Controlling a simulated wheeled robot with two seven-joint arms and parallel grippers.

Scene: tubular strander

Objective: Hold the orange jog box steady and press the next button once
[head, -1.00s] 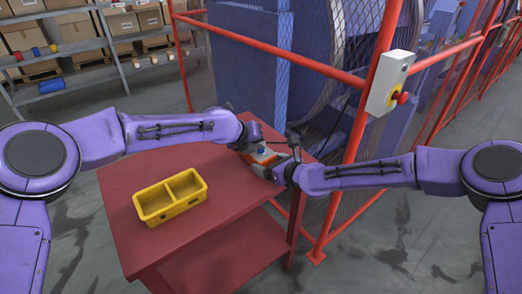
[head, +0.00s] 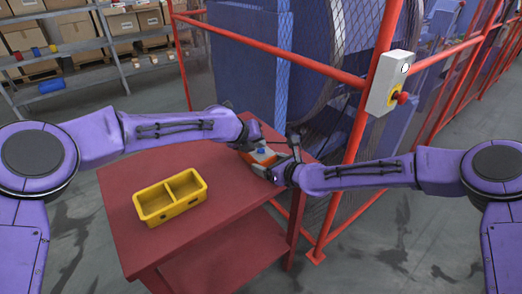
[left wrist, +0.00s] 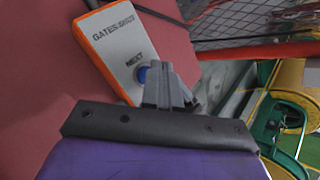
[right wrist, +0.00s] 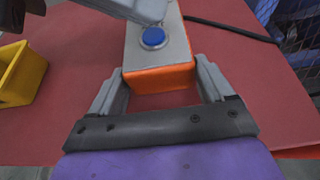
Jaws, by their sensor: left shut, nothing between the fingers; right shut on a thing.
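The orange jog box (head: 262,157) lies on the red table, with a grey face and a blue button (head: 261,151). In the left wrist view the button (left wrist: 143,74) sits beside the word NEXT. My left gripper (left wrist: 160,68) is shut and empty; its fingertips overlap the button's right edge in that view. In the right wrist view its tip stands just beyond the blue button (right wrist: 154,37); I cannot tell whether it touches. My right gripper (right wrist: 158,85) is shut on the near orange end of the jog box (right wrist: 160,77), one finger on each side.
A yellow two-part bin (head: 170,197) stands on the red table (head: 215,235). A red fence (head: 350,180) with mesh runs close behind the table. A grey switch box (head: 390,83) with a red knob hangs on its post. A dark cable (right wrist: 230,28) trails from the box.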

